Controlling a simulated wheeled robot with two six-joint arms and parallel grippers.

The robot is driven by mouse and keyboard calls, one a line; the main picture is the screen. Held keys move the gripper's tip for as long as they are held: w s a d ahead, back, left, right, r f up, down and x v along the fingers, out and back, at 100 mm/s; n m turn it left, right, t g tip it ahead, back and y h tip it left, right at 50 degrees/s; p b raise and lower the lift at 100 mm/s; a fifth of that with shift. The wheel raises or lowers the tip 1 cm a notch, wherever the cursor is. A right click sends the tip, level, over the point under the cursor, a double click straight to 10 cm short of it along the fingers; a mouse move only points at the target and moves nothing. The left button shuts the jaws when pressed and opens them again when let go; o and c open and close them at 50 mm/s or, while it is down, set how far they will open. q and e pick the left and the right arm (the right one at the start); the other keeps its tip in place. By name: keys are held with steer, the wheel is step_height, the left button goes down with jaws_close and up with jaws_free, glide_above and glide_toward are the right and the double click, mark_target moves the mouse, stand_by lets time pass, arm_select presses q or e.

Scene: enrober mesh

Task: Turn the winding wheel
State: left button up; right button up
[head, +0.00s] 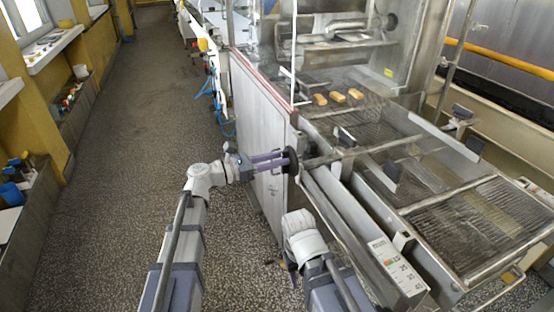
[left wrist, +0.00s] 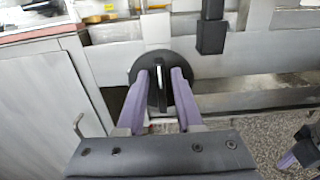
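The winding wheel (head: 292,160) is a black disc on the near side of the machine, beside the mesh frame's corner. My left gripper (head: 283,161) is at the wheel. In the left wrist view its two purple fingers (left wrist: 160,76) stand apart, one on each side of the bar, with gaps visible. Whether the fingertips touch the disc cannot be told. My right gripper (head: 289,265) hangs low, mostly hidden behind its own wrist.
The mesh conveyor (head: 375,125) carries several bars (head: 337,97) near the clear-walled housing. A metal cabinet (head: 262,135) stands below it. A control box (head: 397,268) sits on the near rail. The speckled floor (head: 130,130) to the left is clear.

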arm_select(q)
jaws_close()
stand_by(0.5)
